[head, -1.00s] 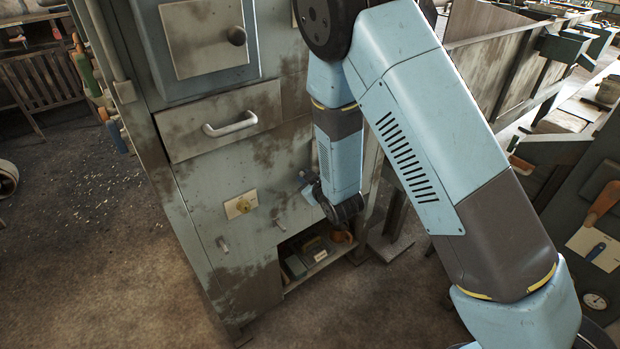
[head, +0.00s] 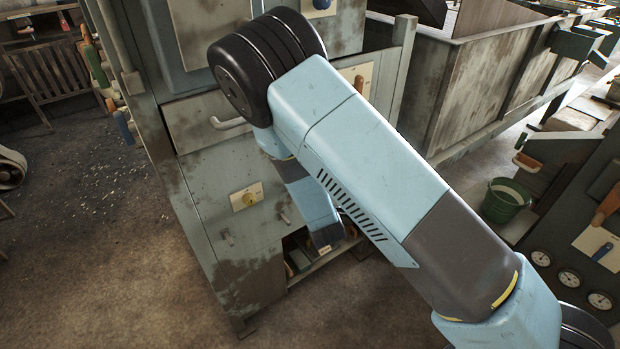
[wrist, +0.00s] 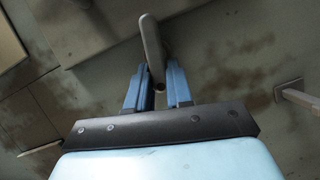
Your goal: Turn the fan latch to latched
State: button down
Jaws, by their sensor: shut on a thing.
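In the wrist view a grey rounded lever (wrist: 150,38), which I take for the fan latch, stands out from the stained grey-green panel. My gripper (wrist: 158,72) has its two blue fingers on either side of the lever's near end and is shut on it. The lever runs from between the fingers up towards the panel. In the head view my arm hides the gripper's hold and the latch, so the latch's setting cannot be read there.
A low open shelf (head: 300,262) lies below. A green bucket (head: 502,203) stands right. In the wrist view a bracket (wrist: 290,93) juts out at right.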

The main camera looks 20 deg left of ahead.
jog(key=shift+f+n+t, duration=0.3)
jog(key=shift+n+t, duration=0.1)
jog(key=shift+n, duration=0.7)
jog(key=c, duration=1.3)
grip_release()
jog(key=shift+f, duration=0.1)
jog(key=shift+c, duration=0.2)
jog(key=v, duration=1.3)
jog(key=shift+s+d+f, duration=0.2)
jog(key=shift+s, duration=0.1)
